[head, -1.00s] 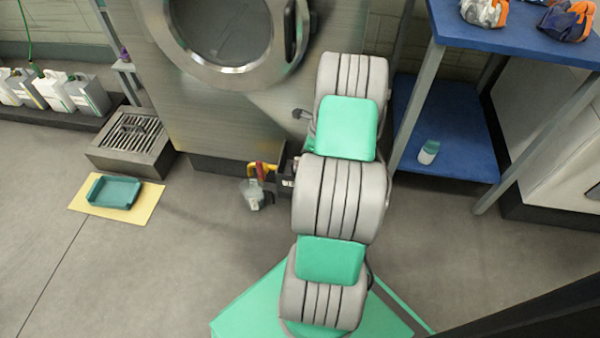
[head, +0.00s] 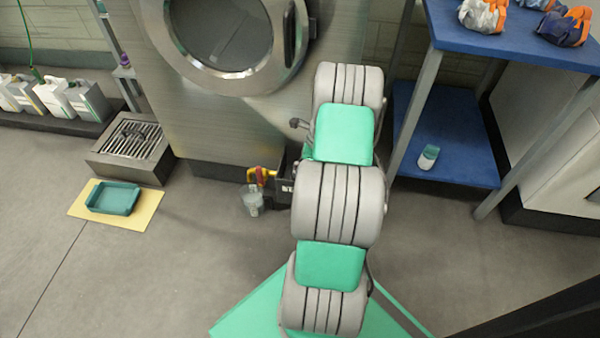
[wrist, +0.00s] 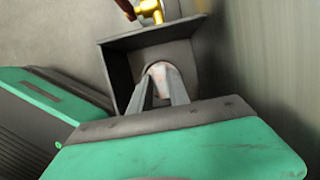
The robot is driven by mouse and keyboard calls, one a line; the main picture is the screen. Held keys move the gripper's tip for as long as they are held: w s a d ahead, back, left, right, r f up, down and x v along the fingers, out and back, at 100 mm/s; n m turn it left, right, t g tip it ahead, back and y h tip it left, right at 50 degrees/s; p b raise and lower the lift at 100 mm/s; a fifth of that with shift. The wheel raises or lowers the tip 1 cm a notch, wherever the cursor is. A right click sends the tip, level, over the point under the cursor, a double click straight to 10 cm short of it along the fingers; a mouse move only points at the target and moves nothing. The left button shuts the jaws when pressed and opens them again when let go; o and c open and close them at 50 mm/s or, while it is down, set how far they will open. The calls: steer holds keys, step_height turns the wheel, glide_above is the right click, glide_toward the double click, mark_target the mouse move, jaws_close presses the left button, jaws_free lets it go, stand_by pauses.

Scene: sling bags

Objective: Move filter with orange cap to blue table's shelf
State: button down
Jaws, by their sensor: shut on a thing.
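In the wrist view my gripper (wrist: 163,88) reaches into a dark open-topped box. Its two fingers are shut on a small whitish, pink-tinted thing (wrist: 160,68) inside the box. No orange cap shows on it, so I cannot tell if it is the filter. In the head view the arm hides my gripper. The blue table (head: 510,40) stands at the upper right. Its lower blue shelf (head: 455,135) carries a white bottle with a teal cap (head: 428,157) and has bare room around it.
The dark box (head: 284,187) sits by the steel machine (head: 220,120). Table legs (head: 416,105) flank the shelf. Open floor lies in front.

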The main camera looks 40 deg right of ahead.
steer(key=shift+s+a+f, duration=0.1)
steer(key=shift+s+f, duration=0.1)
steer(key=shift+f, duration=0.1)
steer(key=shift+w+r+p, duration=0.2)
steer(key=shift+r+p, duration=2.15)
steer(key=shift+r, duration=0.3)
steer(key=shift+r+p, duration=1.7)
steer(key=shift+r, duration=0.3)
step_height(320, 180, up, 4)
steer(key=p, duration=0.4)
